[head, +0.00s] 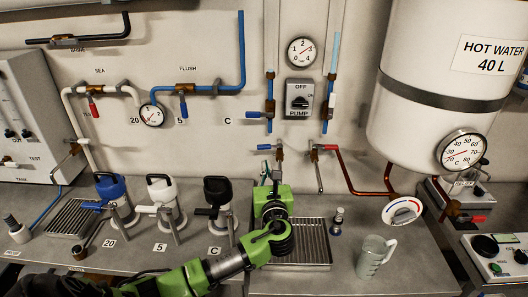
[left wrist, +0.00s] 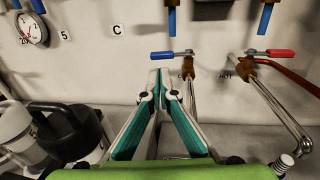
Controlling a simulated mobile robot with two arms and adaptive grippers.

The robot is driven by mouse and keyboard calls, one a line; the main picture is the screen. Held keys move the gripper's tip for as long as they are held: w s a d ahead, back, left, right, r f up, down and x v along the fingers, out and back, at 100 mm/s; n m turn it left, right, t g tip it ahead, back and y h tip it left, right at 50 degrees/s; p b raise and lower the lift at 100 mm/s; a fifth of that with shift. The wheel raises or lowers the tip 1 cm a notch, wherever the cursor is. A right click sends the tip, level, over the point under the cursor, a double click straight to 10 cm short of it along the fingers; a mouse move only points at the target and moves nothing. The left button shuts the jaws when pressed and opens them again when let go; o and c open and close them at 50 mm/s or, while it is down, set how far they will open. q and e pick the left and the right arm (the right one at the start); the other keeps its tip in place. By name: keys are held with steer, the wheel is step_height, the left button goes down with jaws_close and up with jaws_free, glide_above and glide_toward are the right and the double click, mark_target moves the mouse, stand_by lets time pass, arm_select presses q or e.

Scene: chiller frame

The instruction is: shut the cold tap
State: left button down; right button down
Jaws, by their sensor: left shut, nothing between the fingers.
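The cold tap (head: 280,153) sticks out of the wall, with a brown body and a metal spout hanging down. Its blue lever (head: 264,147) lies level and points left; the lever (left wrist: 162,55) also shows in the left wrist view. My left gripper (head: 270,176) is in front of the tap, below the lever, shut and empty. In the left wrist view its fingertips (left wrist: 158,82) meet just below the blue lever, left of the spout (left wrist: 191,95). I cannot tell whether they touch the lever. The gripper hides part of the spout in the head view. My right gripper is not in view.
The hot tap, with a red lever (head: 326,147) pointing right, is close on the right. A drain grid (head: 312,243) lies below. Black-topped (head: 217,190), white and blue-topped jugs stand left.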

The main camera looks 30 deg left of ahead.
mark_target(263, 149)
arm_select(q)
steer(key=p+x, duration=0.1)
steer(key=x, duration=0.4)
steer(key=shift+w+a, duration=0.65)
steer(key=shift+w, duration=0.1)
steer(key=shift+w+a+f, duration=0.15)
steer(key=shift+w+a, duration=0.1)
steer(key=shift+w, duration=0.1)
